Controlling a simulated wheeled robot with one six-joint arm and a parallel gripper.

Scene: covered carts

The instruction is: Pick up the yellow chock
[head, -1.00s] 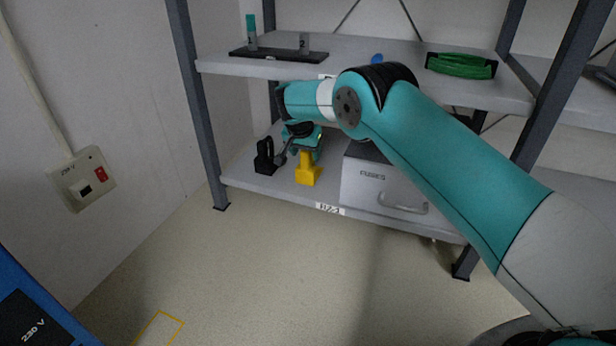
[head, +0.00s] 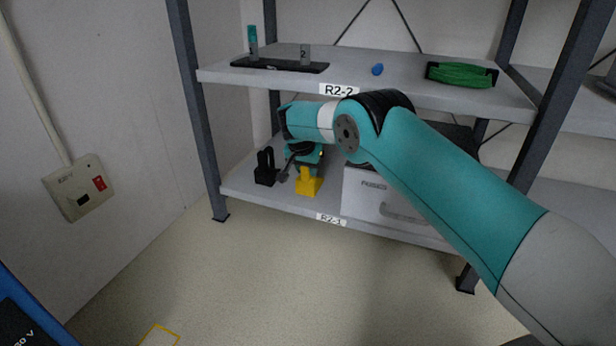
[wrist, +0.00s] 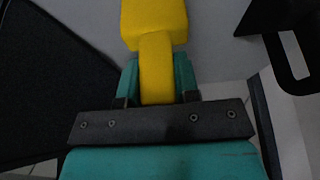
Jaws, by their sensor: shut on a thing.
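The yellow chock (head: 308,186) stands on the lower shelf, between a black object and the FUSES box. My gripper (head: 303,168) reaches down to it from above. In the wrist view my gripper (wrist: 157,82) has its two teal fingers on either side of the narrow upper part of the yellow chock (wrist: 155,22), shut on it. The wide base of the chock shows beyond the fingers. I cannot tell whether the chock is touching the shelf or slightly above it.
A black upright object (head: 265,168) stands close on the left. The grey FUSES box (head: 365,200) is close on the right. The upper shelf (head: 420,95) lies above, carrying a green coil (head: 462,75), a blue item (head: 377,69) and a dark tray (head: 280,66). A rack post (head: 197,110) stands at left.

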